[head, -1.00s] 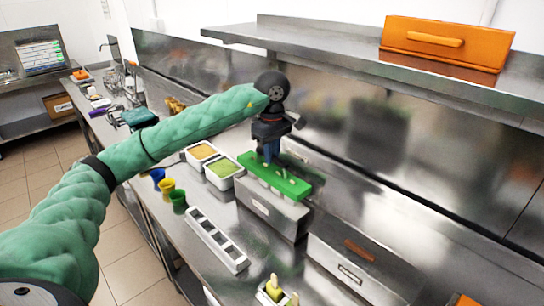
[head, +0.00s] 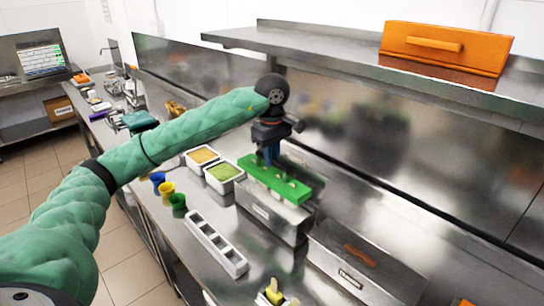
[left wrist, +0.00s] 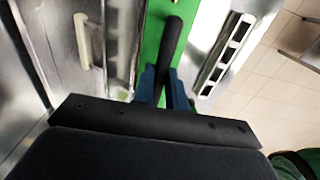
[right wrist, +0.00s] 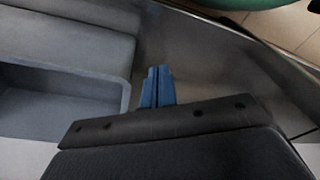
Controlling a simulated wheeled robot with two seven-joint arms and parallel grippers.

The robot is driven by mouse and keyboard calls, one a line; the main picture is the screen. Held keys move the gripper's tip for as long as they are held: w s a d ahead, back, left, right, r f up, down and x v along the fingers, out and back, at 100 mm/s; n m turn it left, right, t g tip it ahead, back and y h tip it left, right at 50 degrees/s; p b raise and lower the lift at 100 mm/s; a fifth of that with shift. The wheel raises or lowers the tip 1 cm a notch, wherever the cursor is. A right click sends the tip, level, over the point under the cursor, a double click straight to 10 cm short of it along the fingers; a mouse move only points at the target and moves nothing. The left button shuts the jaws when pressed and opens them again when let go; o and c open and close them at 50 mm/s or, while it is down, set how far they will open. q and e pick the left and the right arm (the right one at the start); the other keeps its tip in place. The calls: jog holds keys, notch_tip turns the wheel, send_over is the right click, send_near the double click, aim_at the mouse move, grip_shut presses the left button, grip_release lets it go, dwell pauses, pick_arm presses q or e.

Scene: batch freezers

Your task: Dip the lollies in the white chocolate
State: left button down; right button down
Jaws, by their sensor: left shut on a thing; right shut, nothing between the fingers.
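A long green lolly holder (head: 262,182) with several pale sticks on its top lies over a steel freezer box (head: 268,213). My left gripper (head: 270,156) is above the holder's far end. In the left wrist view, its blue fingers (left wrist: 165,88) are shut on a black handle (left wrist: 172,42) above the green holder (left wrist: 153,22). Lollies below the holder are hidden. I cannot tell which container holds white chocolate. My right gripper shows only in the right wrist view, its blue fingers (right wrist: 157,84) shut and empty beside a grey box-like surface (right wrist: 60,55).
A white pan of green contents (head: 222,172) and one of orange-brown contents (head: 203,155) stand left of the freezer. Small blue, yellow and green cups (head: 178,202) line the counter edge. A white slotted rack (head: 217,243) lies in front. A steel shelf with an orange box (head: 447,47) hangs above.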

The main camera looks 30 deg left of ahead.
dwell(0.5)
pick_arm(q)
jog(key=shift+r+p, duration=0.55)
jog(key=shift+r, duration=2)
